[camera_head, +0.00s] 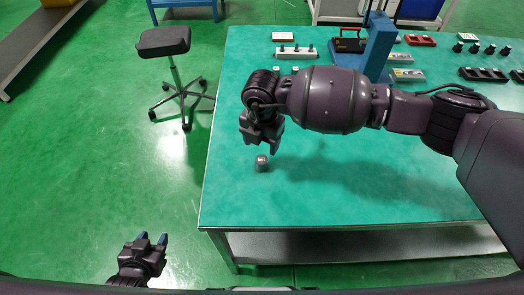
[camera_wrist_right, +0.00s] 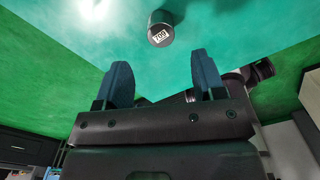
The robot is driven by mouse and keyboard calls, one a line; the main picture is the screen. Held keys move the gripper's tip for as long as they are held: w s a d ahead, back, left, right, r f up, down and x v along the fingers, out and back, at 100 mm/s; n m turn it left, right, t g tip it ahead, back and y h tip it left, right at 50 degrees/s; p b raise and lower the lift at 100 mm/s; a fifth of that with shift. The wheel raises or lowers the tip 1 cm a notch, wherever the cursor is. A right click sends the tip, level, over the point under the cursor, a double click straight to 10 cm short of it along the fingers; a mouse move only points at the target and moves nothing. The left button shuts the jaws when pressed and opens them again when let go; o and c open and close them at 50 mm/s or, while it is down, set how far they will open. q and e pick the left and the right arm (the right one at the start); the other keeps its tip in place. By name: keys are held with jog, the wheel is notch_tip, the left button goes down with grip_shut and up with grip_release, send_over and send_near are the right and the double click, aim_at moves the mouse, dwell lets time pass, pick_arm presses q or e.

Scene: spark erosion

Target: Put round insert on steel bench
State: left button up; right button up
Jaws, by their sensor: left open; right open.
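The round insert (camera_head: 261,163) is a small grey cylinder standing on the bare left part of the green-topped bench (camera_head: 340,205). In the right wrist view the insert (camera_wrist_right: 160,30) shows a white label with dark marks on its end face. My right gripper (camera_head: 261,147) is over the bench, just behind the insert in the head view. Its two blue fingers (camera_wrist_right: 163,72) are apart with nothing between them, and the insert lies beyond their tips. My left gripper (camera_head: 152,240) is open and empty, off the bench at the lower left.
A blue upright post (camera_head: 379,46) stands at the back of the bench. Near it are a white block with pegs (camera_head: 295,52), a red-and-black case (camera_head: 348,42) and several small trays. A black stool (camera_head: 163,41) stands on the floor at left. The bench front is clear.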

aim_at(262, 159)
pick_arm(q)
jog(key=shift+w+r, duration=0.1)
jog(key=shift+r, duration=0.3)
pick_arm(e)
notch_tip(262, 159, up, 4)
jog(key=shift+f, duration=0.1)
pick_arm(q)
jog(key=shift+w+r, duration=0.1)
jog(key=shift+w, duration=0.1)
